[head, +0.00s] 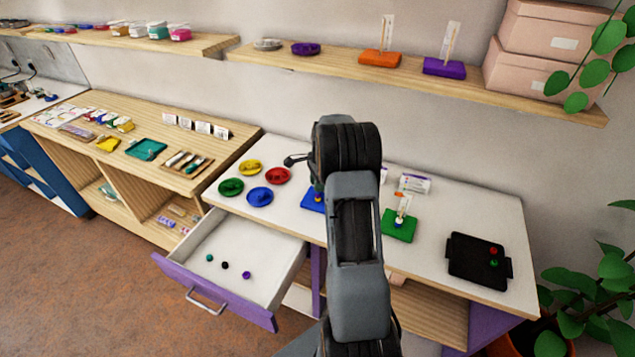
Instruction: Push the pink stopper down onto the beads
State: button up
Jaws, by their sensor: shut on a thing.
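A blue bead board (311,201) lies on the white table, partly hidden behind my arm. Small coloured beads (317,188) stand on it at the arm's edge, too small and covered to tell apart. A green bead board (398,232) lies to the right of my arm, with a short stack of beads (398,221) and a small card upright on it. I cannot make out a pink stopper on either board. My arm rises through the middle of the view and hides its own end, so the gripper's fingers and anything between them are hidden.
Yellow, red, green and blue dishes (260,196) stand left of the boards. An open drawer (217,309) with several loose beads juts out at the front left. A black tray (464,274) with red and green beads is at the right. Between it and the green board the table is clear.

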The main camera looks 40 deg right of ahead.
dwell(0.3)
jog(key=o, duration=1)
jog(key=shift+c, duration=0.2)
notch_tip(320, 180, up, 14)
jog(key=d+b, duration=0.1)
jog(key=shift+s+d+f, duration=0.15)
jog(key=shift+s+d, duration=0.1)
jog(key=shift+d, duration=0.1)
